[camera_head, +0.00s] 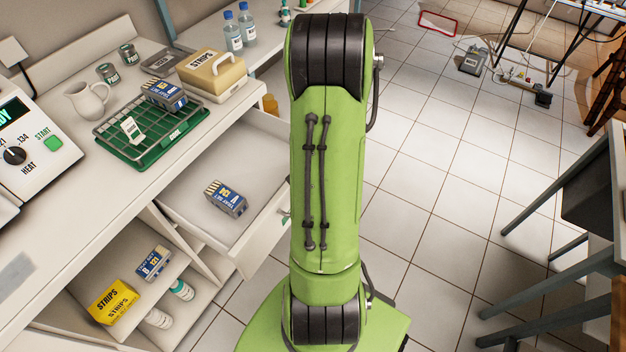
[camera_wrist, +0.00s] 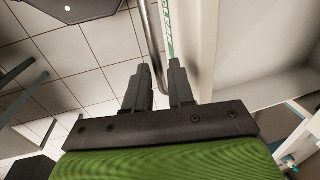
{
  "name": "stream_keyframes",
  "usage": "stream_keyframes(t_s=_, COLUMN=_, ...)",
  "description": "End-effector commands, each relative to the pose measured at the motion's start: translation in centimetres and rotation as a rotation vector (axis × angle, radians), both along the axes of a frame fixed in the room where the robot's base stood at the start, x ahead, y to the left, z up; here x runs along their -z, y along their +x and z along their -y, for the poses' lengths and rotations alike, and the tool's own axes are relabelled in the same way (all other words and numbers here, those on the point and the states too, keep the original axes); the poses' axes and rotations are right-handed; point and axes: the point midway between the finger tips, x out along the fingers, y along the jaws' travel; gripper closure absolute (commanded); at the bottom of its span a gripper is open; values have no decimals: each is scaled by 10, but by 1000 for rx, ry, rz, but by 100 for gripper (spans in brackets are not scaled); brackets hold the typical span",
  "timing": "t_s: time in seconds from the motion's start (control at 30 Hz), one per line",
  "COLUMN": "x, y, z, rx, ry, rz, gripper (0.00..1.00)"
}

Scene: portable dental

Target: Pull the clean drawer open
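The clean drawer (camera_head: 262,232) stands pulled out from the white counter in the head view. A blue-labelled box (camera_head: 226,198) lies inside it. In the wrist view the drawer's white front (camera_wrist: 202,45) is at right, with a green-lettered label strip (camera_wrist: 168,28) and a metal bar handle (camera_wrist: 150,38). The contact is partly hidden. In the head view my green arm hides the gripper and the drawer front's right end.
The counter carries a green tray (camera_head: 150,153) with a wire rack, a cream case (camera_head: 211,72) and a white jug (camera_head: 87,101). Below, an open shelf holds a yellow strips box (camera_head: 112,301).

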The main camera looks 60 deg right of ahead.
Motion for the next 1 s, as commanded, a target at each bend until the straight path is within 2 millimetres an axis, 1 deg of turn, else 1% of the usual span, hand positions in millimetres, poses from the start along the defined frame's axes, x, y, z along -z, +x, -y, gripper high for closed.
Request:
stream_keyframes(t_s=0.13, x=-3, y=-1, z=0, rx=0, ry=0, rz=0, gripper=77)
stream_keyframes(t_s=0.17, x=-6, y=-1, z=0, rx=0, ry=-1, rz=0, gripper=77)
stream_keyframes(t_s=0.23, x=-18, y=-3, z=0, rx=0, ry=-2, rz=0, gripper=77)
stream_keyframes(t_s=0.6, x=-121, y=-22, z=1, rx=0, ry=-5, rz=3, gripper=77)
stream_keyframes(t_s=0.7, x=-140, y=-26, z=1, rx=0, ry=-4, rz=2, gripper=77)
stream_keyframes(t_s=0.83, x=-153, y=-29, z=1, rx=0, ry=-1, rz=0, gripper=77)
stream_keyframes(t_s=1.0, x=-155, y=-30, z=1, rx=0, ry=1, rz=-1, gripper=77)
